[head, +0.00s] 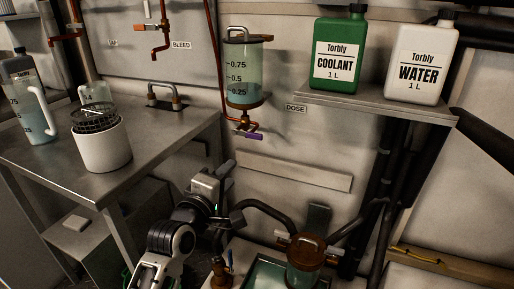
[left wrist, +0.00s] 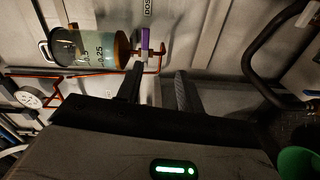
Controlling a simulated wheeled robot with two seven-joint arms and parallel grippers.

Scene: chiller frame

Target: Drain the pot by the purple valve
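The pot (head: 243,75) is a clear wall-mounted cylinder with marks 0.25 to 0.75 and a brown base. Its contents look pale green; the level is hard to tell. The purple valve (head: 248,135) is a small handle on the copper outlet pipe under it. In the left wrist view the pot (left wrist: 90,48) lies sideways and the purple valve (left wrist: 144,40) shows just beyond the fingers. My left gripper (head: 228,175) is below the valve, apart from it. Its fingers (left wrist: 158,88) are spread with nothing between them. My right gripper is not in view.
A shelf (head: 375,104) right of the pot holds a green coolant bottle (head: 339,50) and a white water bottle (head: 421,65). A metal table (head: 150,135) at left carries a white cup (head: 103,147) and jugs. Below stand a brown-capped vessel (head: 304,252) and dark hoses.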

